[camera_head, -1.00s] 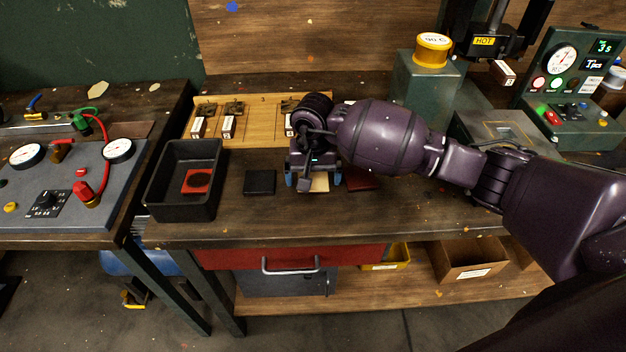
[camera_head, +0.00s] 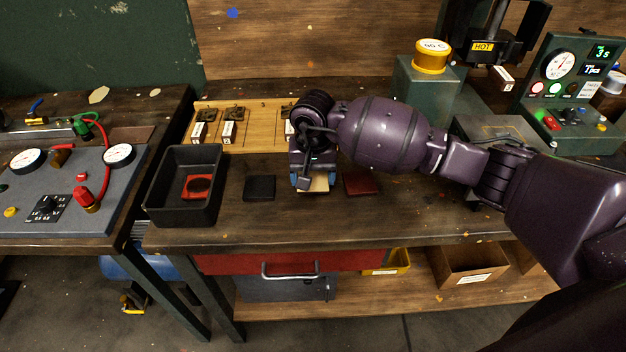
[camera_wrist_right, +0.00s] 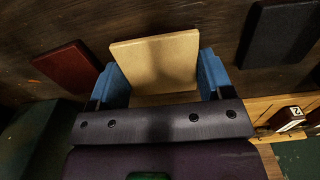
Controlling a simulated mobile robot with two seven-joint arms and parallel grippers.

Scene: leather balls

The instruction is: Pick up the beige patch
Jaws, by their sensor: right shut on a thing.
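The beige patch (camera_head: 316,185) is a flat square piece over the dark workbench, partly hidden by my right gripper (camera_head: 313,184) in the head view. In the right wrist view the beige patch (camera_wrist_right: 157,60) sits between the two blue fingers of my right gripper (camera_wrist_right: 163,78), which touch its sides. The gripper is shut on it. I cannot tell whether the patch is clear of the bench top. My left gripper is not in view.
A black patch (camera_head: 259,188) lies left of the gripper and a dark red patch (camera_head: 360,184) right of it. A black tray (camera_head: 153,192) holding a red patch (camera_head: 197,186) stands further left. A wooden board (camera_head: 262,137) lies behind. The bench front is clear.

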